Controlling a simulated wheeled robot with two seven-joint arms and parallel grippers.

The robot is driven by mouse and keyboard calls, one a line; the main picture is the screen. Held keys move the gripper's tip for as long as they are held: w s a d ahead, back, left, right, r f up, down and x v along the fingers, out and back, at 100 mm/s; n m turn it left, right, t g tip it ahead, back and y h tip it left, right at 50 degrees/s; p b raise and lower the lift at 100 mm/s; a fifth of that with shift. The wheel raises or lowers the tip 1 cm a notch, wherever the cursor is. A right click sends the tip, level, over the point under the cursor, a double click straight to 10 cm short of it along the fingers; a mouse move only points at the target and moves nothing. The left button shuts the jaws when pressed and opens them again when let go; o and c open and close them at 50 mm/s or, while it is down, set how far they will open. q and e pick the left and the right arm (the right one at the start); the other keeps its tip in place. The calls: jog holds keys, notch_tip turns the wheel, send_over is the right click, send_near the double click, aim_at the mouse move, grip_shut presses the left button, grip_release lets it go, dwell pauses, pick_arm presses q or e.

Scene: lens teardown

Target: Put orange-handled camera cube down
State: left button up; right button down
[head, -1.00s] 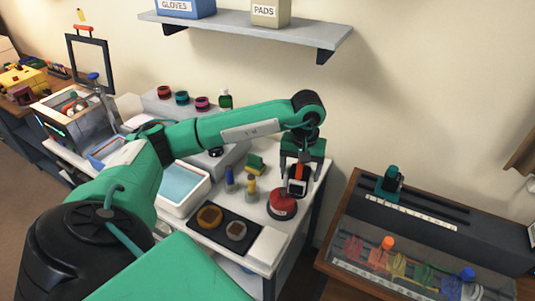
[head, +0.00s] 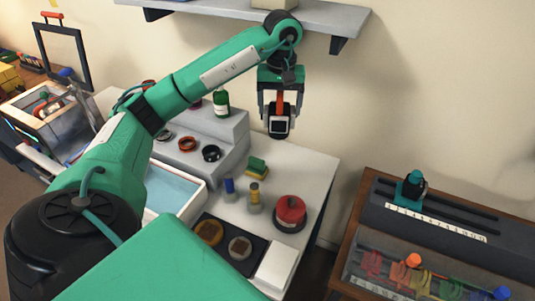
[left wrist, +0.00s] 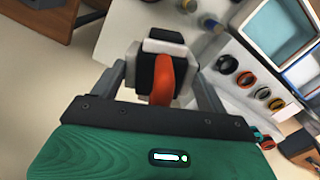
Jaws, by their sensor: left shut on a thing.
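The orange-handled camera cube (head: 279,124) is a small dark and white block with an orange handle, held in the air above the back right of the white bench (head: 312,168). My left gripper (head: 280,108) is shut on it. In the left wrist view the cube (left wrist: 148,60) sits between the fingers, with its orange handle (left wrist: 162,79) toward the palm. The cube is apart from the bench top. My right gripper is in neither view.
A red round object (head: 289,212) stands at the bench's right side. Small bottles (head: 254,194), a yellow-green sponge (head: 257,168) and a black tray (head: 222,258) are nearby. A stepped grey rack (head: 205,140) stands behind. A wall shelf (head: 320,20) hangs above.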

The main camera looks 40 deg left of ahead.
pick_arm(q)
jog(key=f+b, duration=0.3)
jog(key=f, duration=0.1)
jog(key=f+b, duration=0.2)
jog(key=shift+w+a+b, duration=0.25)
jog(key=shift+a+b, duration=0.1)
jog(key=shift+a, duration=0.05)
jog(key=shift+d+f+b, duration=0.1)
jog(key=shift+f+b, duration=0.2)
jog(key=shift+f, duration=0.4)
notch_tip(320, 180, down, 19)
jog(key=p, duration=0.4)
jog(key=shift+f, duration=0.15)
